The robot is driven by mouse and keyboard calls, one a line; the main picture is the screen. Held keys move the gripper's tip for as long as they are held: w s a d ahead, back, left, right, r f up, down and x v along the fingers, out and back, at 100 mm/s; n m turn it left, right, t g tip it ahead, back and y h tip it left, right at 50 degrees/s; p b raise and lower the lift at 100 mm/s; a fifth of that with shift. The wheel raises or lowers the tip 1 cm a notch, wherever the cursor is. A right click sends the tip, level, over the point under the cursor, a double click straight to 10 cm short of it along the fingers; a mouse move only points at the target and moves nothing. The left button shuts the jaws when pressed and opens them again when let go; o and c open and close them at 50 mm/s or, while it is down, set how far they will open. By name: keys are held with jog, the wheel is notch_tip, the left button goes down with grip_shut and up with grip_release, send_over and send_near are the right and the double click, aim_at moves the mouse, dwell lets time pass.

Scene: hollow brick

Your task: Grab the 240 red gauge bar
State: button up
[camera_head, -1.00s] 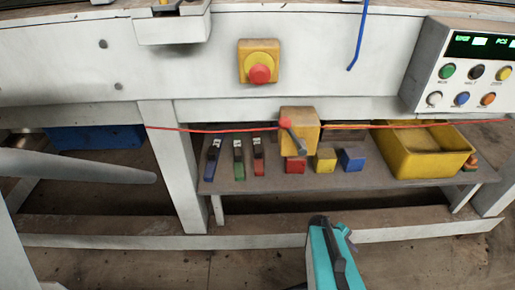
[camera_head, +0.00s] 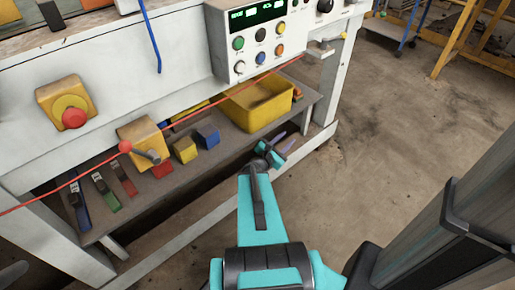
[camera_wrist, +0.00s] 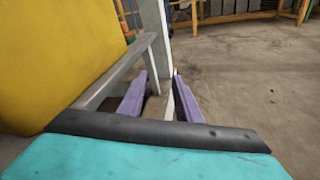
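The red bar (camera_head: 124,180) is on the right, the green bar (camera_head: 107,194) in the middle and the blue bar (camera_head: 82,213) on the left. Any number on the red bar is too small to read. My gripper (camera_head: 284,143) is near the shelf's right end, beside the yellow bin and well to the right of the bars. In the wrist view its purple fingers (camera_wrist: 160,82) stand apart with nothing between them. No bar shows there.
A yellow bin (camera_head: 290,102) stands on the shelf's right part. Red (camera_head: 162,170), yellow (camera_head: 184,150) and blue (camera_head: 207,136) blocks sit between bin and bars. A red cable (camera_head: 60,187) runs across the shelf's front. Floor (camera_head: 420,105) is open at right.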

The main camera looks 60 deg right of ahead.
jog(key=s+d+r+n+t+h+p, duration=0.1)
jog(key=d+r+n+t, duration=0.1)
jog(key=d+r+n, duration=0.2)
notch_tip(320, 180, up, 3)
jog(key=shift+s+d+r+n+h+p, duration=0.15)
jog(key=shift+s+n+h+p, duration=0.2)
jog(key=shift+n, duration=0.25)
jog(key=shift+s, duration=0.1)
